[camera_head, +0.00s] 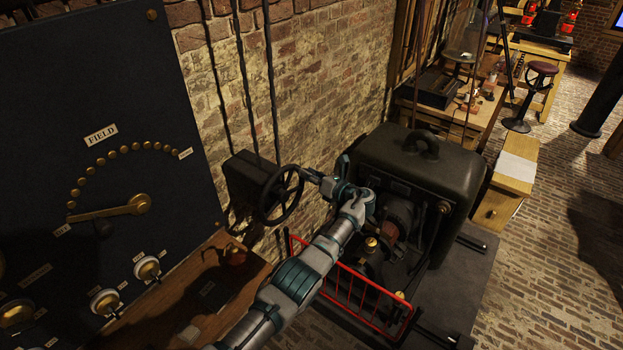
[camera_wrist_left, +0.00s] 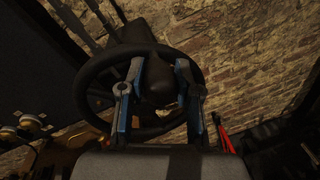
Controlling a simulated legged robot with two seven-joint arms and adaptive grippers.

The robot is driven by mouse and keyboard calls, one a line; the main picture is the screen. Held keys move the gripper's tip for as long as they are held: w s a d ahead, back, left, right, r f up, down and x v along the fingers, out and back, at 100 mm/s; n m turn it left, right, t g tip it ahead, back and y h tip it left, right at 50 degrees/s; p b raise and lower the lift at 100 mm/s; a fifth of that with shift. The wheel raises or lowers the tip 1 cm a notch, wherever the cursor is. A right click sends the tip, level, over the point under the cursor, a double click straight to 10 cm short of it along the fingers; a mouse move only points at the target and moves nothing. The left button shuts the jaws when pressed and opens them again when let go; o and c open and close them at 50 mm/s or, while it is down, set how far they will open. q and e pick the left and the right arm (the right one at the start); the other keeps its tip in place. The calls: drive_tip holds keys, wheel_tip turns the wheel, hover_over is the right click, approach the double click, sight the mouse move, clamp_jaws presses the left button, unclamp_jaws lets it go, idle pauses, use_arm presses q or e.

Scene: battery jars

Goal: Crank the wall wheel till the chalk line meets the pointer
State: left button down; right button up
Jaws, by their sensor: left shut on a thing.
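The black spoked wall wheel (camera_head: 281,195) is mounted on a dark box (camera_head: 250,178) against the brick wall. My left gripper (camera_head: 312,176) reaches in from below and is at the wheel's right side. In the left wrist view the wheel's rim (camera_wrist_left: 88,84) spreads behind the two fingers. My left gripper (camera_wrist_left: 158,88) is shut on the wheel's dark handle (camera_wrist_left: 157,82), which lies between the fingers. I cannot make out a chalk line or the wheel's pointer in either view. My right gripper is not in view.
A dark panel (camera_head: 60,120) labelled FIELD, with a brass arm (camera_head: 105,210) and knobs, stands left. A dark-cased machine (camera_head: 425,185) stands right of my arm, behind a red rail (camera_head: 345,287). A wooden shelf (camera_head: 245,295) lies below the wheel.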

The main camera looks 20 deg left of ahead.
use_arm(q)
drive_tip(key=shift+a, duration=0.25)
drive_tip(key=c, duration=0.9)
unclamp_jaws()
drive_tip(key=shift+w, duration=0.1)
drive_tip(key=shift+o, duration=0.6)
drive_tip(key=shift+w+a+f, duration=0.25)
drive_tip(key=shift+a, duration=0.1)
drive_tip(key=f+v, duration=0.1)
drive_tip(key=v, duration=1)
drive_tip(key=shift+d+r, duration=0.35)
drive_tip(key=shift+r, duration=0.15)
drive_tip(key=shift+s, duration=0.15)
